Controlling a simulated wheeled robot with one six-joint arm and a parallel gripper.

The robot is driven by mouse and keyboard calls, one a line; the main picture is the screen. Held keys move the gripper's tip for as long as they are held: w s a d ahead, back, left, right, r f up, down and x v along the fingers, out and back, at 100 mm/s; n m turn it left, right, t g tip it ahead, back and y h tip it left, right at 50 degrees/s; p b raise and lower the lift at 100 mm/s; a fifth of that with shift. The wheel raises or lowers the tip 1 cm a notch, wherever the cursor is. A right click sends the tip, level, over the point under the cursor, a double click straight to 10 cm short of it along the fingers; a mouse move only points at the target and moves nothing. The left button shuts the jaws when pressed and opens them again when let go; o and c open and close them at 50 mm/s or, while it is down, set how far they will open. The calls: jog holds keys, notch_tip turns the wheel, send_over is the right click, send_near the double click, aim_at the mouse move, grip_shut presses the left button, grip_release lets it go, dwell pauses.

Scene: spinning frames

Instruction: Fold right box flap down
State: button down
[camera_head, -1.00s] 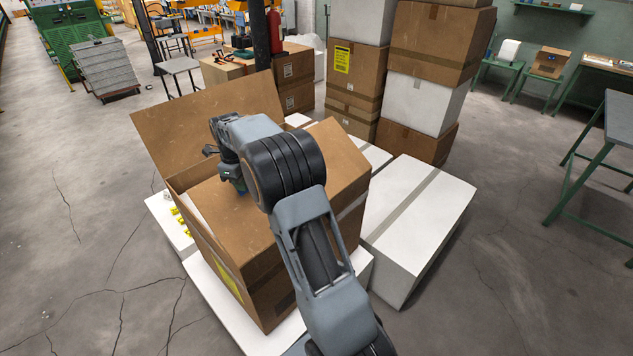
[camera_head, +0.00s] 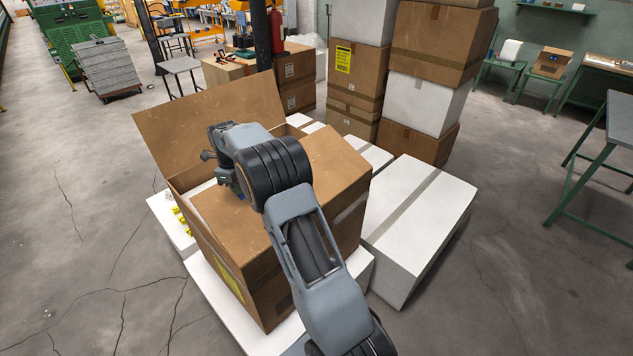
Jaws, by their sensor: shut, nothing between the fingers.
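A large brown cardboard box (camera_head: 262,290) stands on white boxes in front of me. Its far-left flap (camera_head: 205,125) stands up, leaning outward. The right flap (camera_head: 338,160) lies low over the right side of the box top, right of my arm. A near flap (camera_head: 235,215) covers the front part of the top. My gripper (camera_head: 228,180) is over the box's left part, between the standing flap and my arm. My wrist and arm partly hide it and the middle of the box top. Whether it touches cardboard cannot be told.
A long white box (camera_head: 415,225) with a tape strip lies close on the right. Stacked brown and white cartons (camera_head: 432,55) stand behind it. A green-legged table (camera_head: 610,140) is at the far right. The floor at left is clear.

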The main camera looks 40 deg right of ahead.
aim_at(235, 196)
jog(key=shift+w+a+f, duration=0.15)
jog(key=shift+w+f, duration=0.5)
jog(key=shift+w, duration=0.15)
jog(key=shift+w+a+f, duration=0.1)
jog(key=shift+w+f, duration=0.5)
jog(key=shift+w, duration=0.2)
jog(key=f, duration=0.2)
jog(key=f+b, duration=0.1)
jog(key=f, duration=0.1)
jog(key=shift+w, duration=0.35)
jog(key=shift+f, duration=0.15)
